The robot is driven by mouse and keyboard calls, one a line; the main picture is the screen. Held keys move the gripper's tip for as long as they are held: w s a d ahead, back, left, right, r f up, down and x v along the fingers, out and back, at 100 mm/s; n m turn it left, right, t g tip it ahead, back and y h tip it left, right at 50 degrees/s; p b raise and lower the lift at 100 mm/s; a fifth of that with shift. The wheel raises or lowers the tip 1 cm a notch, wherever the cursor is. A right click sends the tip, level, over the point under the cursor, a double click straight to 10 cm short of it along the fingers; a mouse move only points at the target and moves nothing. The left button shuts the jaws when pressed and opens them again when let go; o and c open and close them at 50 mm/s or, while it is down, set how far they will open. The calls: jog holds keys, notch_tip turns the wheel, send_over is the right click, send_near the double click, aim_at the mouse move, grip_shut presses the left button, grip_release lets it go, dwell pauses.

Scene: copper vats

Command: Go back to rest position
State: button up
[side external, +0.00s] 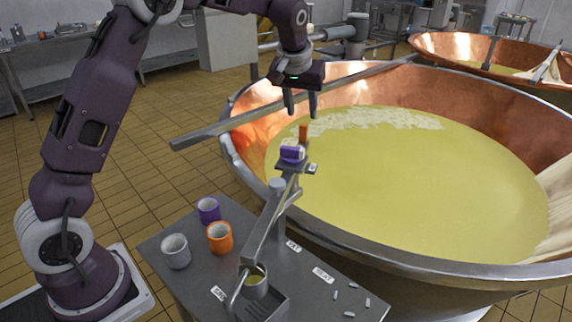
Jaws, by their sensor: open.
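My gripper (300,104) is open and empty, with its two fingers pointing down. It hangs over the near left rim of the large copper vat (480,262), which holds yellow liquid with pale curds at the far side. Below the fingers is a small orange block (303,133). A purple block (291,154) sits beside it on a small dark platform (312,169) on top of a metal stand. A visible gap separates the fingertips from the orange block. I cannot tell what the orange block rests on.
A metal table (190,279) holds a purple cup (208,209), an orange cup (219,237), a grey cup (175,251) and a metal cup (255,285) with yellowish contents. Small pale pieces (349,314) lie at its right. A long metal bar (215,132) crosses the vat rim. A second vat (440,47) stands behind.

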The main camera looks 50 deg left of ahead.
jog(key=s+d+r+m+h, duration=0.1)
jog(key=s+d+r, duration=0.2)
jog(key=s+r, duration=0.35)
jog(key=s+d+r+m, duration=0.1)
jog(key=s+d+r, duration=0.15)
jog(key=s, duration=0.75)
jog(key=s+d+f+m, duration=0.2)
jog(key=s, duration=0.9)
jog(key=s+d+f+m+t+h, duration=0.1)
jog(key=s+d+f, duration=0.1)
jog(key=s, duration=0.9)
jog(key=shift+s+f+m+t, duration=0.2)
jog(key=shift+f+m+t, duration=0.1)
jog(key=shift+f+m, duration=0.1)
